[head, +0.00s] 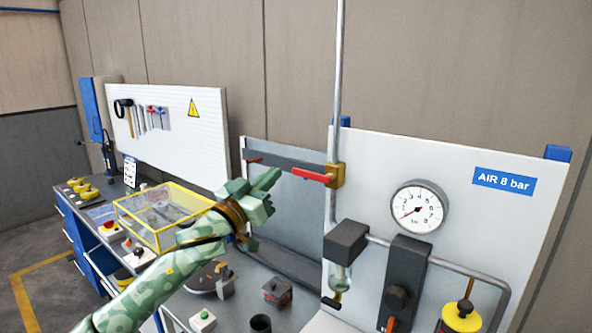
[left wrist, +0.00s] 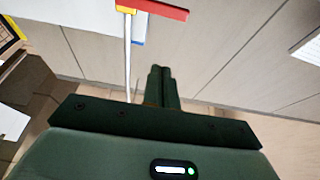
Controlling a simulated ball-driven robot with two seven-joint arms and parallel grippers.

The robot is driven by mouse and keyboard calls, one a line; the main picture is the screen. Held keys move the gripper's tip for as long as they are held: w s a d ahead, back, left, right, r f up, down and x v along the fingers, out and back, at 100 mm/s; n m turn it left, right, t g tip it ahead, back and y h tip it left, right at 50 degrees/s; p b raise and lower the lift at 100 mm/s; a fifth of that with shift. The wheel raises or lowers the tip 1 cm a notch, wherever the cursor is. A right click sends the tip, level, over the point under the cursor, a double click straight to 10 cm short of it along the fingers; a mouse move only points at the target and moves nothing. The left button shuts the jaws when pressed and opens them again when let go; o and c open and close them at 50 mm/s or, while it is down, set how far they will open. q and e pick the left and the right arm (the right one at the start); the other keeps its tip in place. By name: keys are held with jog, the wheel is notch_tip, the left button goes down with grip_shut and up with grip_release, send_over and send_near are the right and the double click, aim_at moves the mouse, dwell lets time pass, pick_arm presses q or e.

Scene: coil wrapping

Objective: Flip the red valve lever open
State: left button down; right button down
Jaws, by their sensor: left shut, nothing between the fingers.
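The red valve lever (head: 312,175) sticks out to the left from a brass valve (head: 336,175) on the vertical grey pipe (head: 338,90). It lies crosswise to the pipe. My left gripper (head: 272,180) is shut and empty, just left of the lever's free end; a small gap seems to separate them. In the left wrist view the lever (left wrist: 165,10) shows at the top edge, beyond my shut fingers (left wrist: 162,85), with the brass valve at its left end. My right gripper is in neither view.
A white panel carries a pressure gauge (head: 417,207), a dark regulator (head: 400,285) and more piping, right of the valve. A grey bar (head: 285,162) runs behind my gripper. A yellow-edged clear case (head: 165,213) and small boxes stand on the bench at left.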

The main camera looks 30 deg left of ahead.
pick_arm(q)
notch_tip(320, 180, up, 4)
jog(key=p, duration=0.3)
send_over(296, 170)
jog(key=s+d, duration=0.1)
jog(key=s, duration=0.1)
jog(key=f, duration=0.5)
jog(key=shift+d, duration=0.2)
